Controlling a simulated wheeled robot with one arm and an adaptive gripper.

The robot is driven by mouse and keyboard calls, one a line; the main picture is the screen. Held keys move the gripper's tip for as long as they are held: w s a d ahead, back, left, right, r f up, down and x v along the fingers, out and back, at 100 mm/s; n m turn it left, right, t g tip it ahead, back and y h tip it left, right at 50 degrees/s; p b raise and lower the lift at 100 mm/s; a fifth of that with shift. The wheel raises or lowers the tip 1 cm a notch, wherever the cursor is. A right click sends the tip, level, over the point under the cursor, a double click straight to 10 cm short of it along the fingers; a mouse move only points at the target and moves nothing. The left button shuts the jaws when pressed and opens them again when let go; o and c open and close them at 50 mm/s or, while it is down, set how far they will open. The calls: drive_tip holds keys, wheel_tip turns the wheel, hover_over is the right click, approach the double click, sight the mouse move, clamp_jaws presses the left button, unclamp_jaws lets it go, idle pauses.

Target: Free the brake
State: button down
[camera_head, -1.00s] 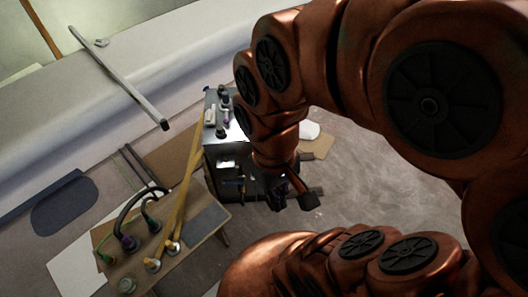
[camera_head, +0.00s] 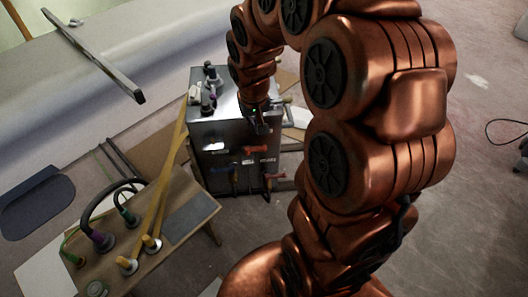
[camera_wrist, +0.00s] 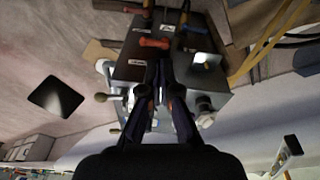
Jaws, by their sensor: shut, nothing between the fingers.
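The grey metal cabinet (camera_head: 222,132) stands left of centre in the head view. Its front carries small labels too small to read, a red-orange handle (camera_head: 255,150) and another red-orange lever (camera_head: 273,176) lower down. I cannot tell which part is the brake. In the wrist view the cabinet (camera_wrist: 128,68) appears upside down, with an orange handle (camera_wrist: 153,43) just beyond my fingertips and a ball-ended lever (camera_wrist: 103,97) at its left side. My gripper (camera_head: 261,127) is shut and empty, close to the cabinet's upper front edge. It also shows in the wrist view (camera_wrist: 168,66). Contact with the cabinet is unclear.
A wooden bench (camera_head: 193,188) with hoses and fittings stands front left of the cabinet, and a yellow strip (camera_head: 170,165) leans between them. A grey bar (camera_head: 92,54) lies on the pale hull surface behind. Floor at the right is open, with a black cable (camera_head: 492,130).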

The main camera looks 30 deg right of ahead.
drive_tip(key=m+t+b, duration=0.2)
drive_tip(key=b, duration=0.6)
approach(264, 141)
wheel_tip(264, 141, up, 3)
drive_tip(key=s+a, duration=0.2)
drive_tip(key=shift+w+d+h, duration=0.1)
drive_tip(key=shift+w+h, duration=0.05)
drive_tip(key=shift+h, duration=0.15)
drive_tip(key=shift+f, duration=0.1)
drive_tip(key=shift+b+x, duration=1.1)
drive_tip(key=shift+x, duration=3.7)
